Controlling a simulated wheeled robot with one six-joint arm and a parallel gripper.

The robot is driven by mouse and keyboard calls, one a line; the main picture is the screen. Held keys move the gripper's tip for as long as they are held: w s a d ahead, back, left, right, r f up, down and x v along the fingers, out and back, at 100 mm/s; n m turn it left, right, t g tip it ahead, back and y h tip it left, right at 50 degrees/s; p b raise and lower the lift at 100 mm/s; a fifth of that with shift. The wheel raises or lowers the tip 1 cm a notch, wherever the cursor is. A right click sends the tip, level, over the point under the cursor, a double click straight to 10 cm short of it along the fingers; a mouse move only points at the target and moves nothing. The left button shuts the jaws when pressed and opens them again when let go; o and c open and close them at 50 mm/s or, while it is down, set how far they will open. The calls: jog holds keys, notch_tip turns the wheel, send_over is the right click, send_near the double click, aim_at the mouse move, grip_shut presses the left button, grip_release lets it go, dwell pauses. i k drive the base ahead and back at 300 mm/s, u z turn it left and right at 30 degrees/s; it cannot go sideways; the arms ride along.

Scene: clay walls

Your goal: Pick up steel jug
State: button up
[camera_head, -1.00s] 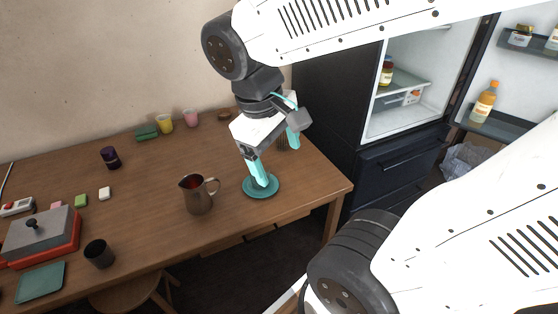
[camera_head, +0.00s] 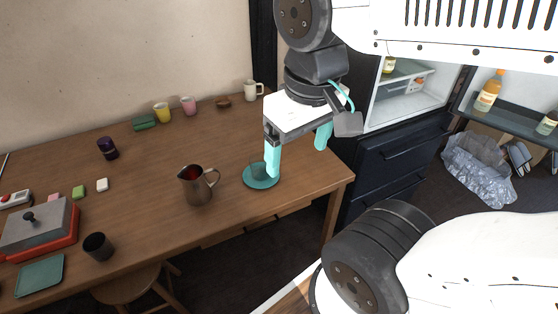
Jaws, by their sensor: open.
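The steel jug (camera_head: 197,188) stands upright on the wooden table near its front edge, with its handle to the right and something red showing inside its mouth. My gripper (camera_head: 299,155) is open and empty, with teal fingers pointing down. It is to the right of the jug and above it, apart from it, over the right part of the table. The left finger partly covers a teal cup on a teal saucer (camera_head: 262,184).
A grey-lidded red box (camera_head: 38,232), a dark cup (camera_head: 97,246) and a teal tray (camera_head: 40,277) are at the left. Yellow (camera_head: 162,113), pink (camera_head: 188,106) and white (camera_head: 253,90) mugs stand along the back. A stool (camera_head: 140,285) is below the front edge. The open fridge (camera_head: 405,95) is at the right.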

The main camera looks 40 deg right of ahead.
aim_at(198, 192)
jog(key=z, duration=1.75)
jog(key=k, duration=0.95)
jog(key=u, duration=0.8)
jog(key=i, duration=0.5)
jog(key=u, duration=0.05)
